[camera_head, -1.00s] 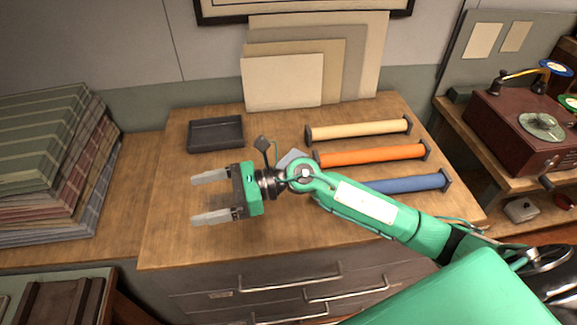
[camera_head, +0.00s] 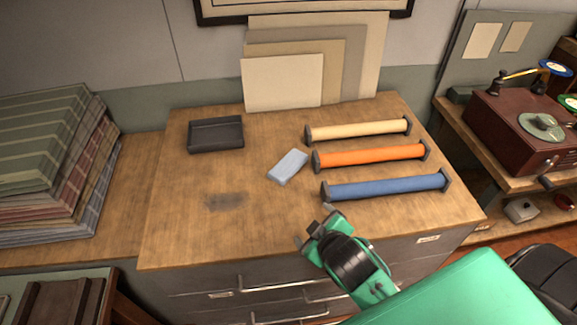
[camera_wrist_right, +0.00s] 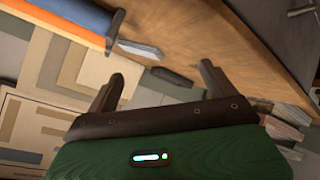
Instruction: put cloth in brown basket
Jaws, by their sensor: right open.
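A light blue-grey folded cloth (camera_head: 287,166) lies flat on the wooden desktop, left of the fabric rolls; it also shows in the right wrist view (camera_wrist_right: 139,49). A shallow dark brown-grey tray (camera_head: 216,146), the only basket-like thing on the desk, stands empty at the back left; in the right wrist view a small dark block (camera_wrist_right: 172,76) looks like it. My right gripper (camera_head: 314,226) is above the desk's front edge, below and right of the cloth in the head view and apart from it. In the wrist view its fingers (camera_wrist_right: 161,82) are spread and empty. My left gripper is not in view.
Cream (camera_head: 358,130), orange (camera_head: 370,156) and blue (camera_head: 385,187) rolls lie on the desk's right. Boards (camera_head: 282,83) lean at the back. Folded fabrics (camera_head: 45,165) are stacked at left, a record player (camera_head: 525,130) at right. The desk's front left is clear, with a dark stain.

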